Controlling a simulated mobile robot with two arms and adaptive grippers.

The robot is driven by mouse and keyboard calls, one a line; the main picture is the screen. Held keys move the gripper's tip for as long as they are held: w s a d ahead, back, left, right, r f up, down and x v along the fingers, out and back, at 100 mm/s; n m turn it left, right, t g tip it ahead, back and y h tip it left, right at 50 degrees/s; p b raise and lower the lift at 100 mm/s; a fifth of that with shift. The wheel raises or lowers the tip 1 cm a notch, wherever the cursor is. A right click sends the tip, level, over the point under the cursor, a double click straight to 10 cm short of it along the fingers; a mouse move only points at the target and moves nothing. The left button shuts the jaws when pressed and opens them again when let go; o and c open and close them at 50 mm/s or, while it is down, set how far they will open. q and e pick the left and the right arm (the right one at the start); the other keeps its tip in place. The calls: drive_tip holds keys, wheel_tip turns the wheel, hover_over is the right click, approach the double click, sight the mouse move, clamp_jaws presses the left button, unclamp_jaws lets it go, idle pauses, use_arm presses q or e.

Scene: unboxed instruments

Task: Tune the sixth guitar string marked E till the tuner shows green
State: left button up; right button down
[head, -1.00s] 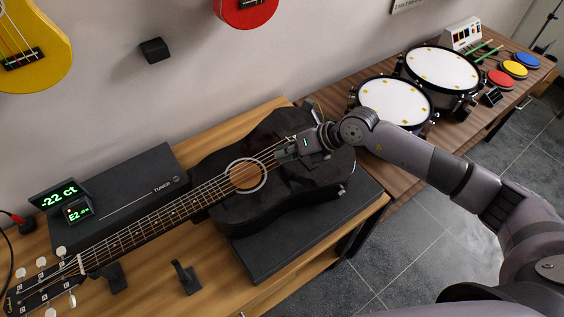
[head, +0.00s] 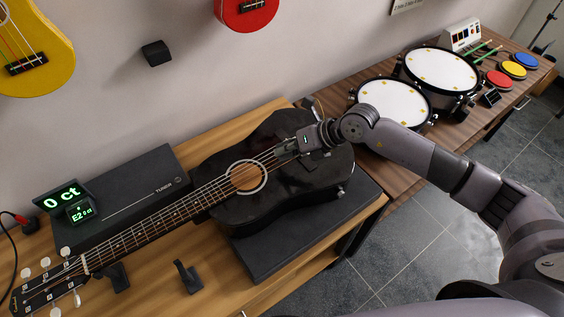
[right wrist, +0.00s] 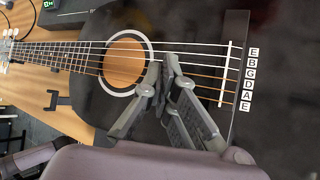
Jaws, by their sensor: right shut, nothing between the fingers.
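The black guitar (head: 270,195) lies on a dark box, its neck toward the lower left. Its headstock (head: 35,290) with white pegs is at the lower left corner. The tuner display (head: 62,197) shows "0 ct" in green, and its small screen (head: 80,212) reads E2. My right gripper (head: 286,152) is at the strings between sound hole and bridge. In the right wrist view its fingers (right wrist: 165,68) are shut and empty over the strings. String labels (right wrist: 248,92) E, B, G, D, A, E run beside the bridge. My left gripper is out of view.
The dark tuner box (head: 130,195) stands behind the guitar neck. A small black stand (head: 187,278) is on the wooden table in front of the neck. Drums (head: 442,68) and coloured pads (head: 513,68) are at the right. Yellow and red instruments hang on the wall.

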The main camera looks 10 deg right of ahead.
wheel_tip(320, 180, up, 4)
drive_tip(key=p, duration=0.3)
drive_tip(key=shift+r, duration=0.25)
idle(0.3)
